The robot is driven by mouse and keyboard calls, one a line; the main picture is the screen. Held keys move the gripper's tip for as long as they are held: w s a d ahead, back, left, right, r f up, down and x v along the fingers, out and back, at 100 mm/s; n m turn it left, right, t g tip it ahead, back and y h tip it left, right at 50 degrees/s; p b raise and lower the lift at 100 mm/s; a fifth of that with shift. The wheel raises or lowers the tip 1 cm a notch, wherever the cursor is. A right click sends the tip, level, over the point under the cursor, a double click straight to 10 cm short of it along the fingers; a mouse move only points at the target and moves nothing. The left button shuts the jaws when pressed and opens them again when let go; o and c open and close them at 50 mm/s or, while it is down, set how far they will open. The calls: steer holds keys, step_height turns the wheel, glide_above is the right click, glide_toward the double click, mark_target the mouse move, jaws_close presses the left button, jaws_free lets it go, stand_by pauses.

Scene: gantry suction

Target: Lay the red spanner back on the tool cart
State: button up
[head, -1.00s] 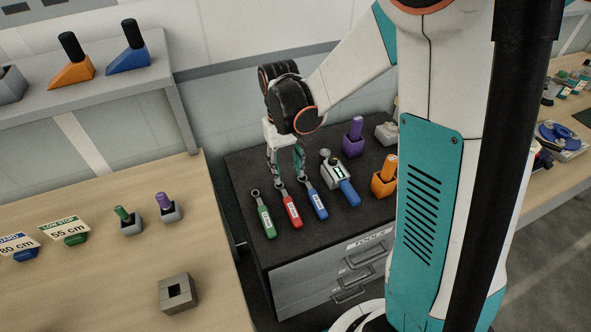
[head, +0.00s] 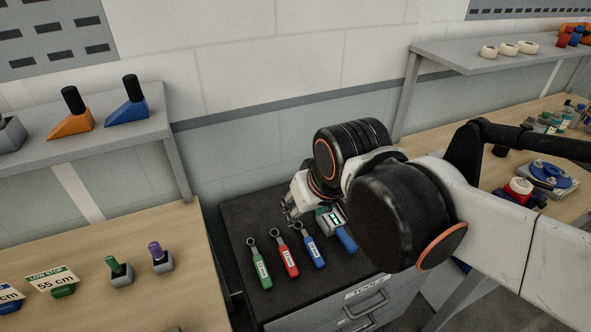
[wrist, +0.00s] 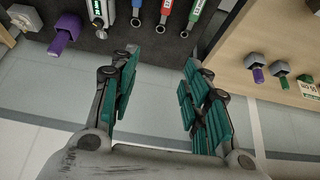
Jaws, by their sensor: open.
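The red spanner (head: 288,260) lies on the dark top of the tool cart (head: 238,218), between the green spanner (head: 261,268) and the blue spanner (head: 314,252), with its ring end toward the back. It also shows at the top of the wrist view (wrist: 168,10). My gripper (head: 290,210) is by the cart's back part, behind the spanners, partly hidden by my wrist. In the wrist view my gripper's two fingers (wrist: 158,72) are spread wide with nothing between them. The red spanner is apart from them.
A grey tool with a blue handle (head: 346,239) lies right of the spanners. A wooden bench (head: 70,255) with a green-handled and a purple-handled tool in grey holders stands left. A grey shelf (head: 100,135) is above it. Another bench with several items stands right.

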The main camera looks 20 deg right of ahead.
steer(key=shift+s+r+t, duration=0.15)
steer(key=shift+s+t, duration=0.2)
steer(key=shift+s, duration=0.25)
steer(key=shift+s+r+t, duration=0.15)
steer(key=shift+s+t, duration=0.2)
steer(key=shift+s, duration=0.2)
steer(key=shift+f, duration=0.1)
steer(key=shift+f+b, duration=0.55)
steer(key=shift+b, duration=0.1)
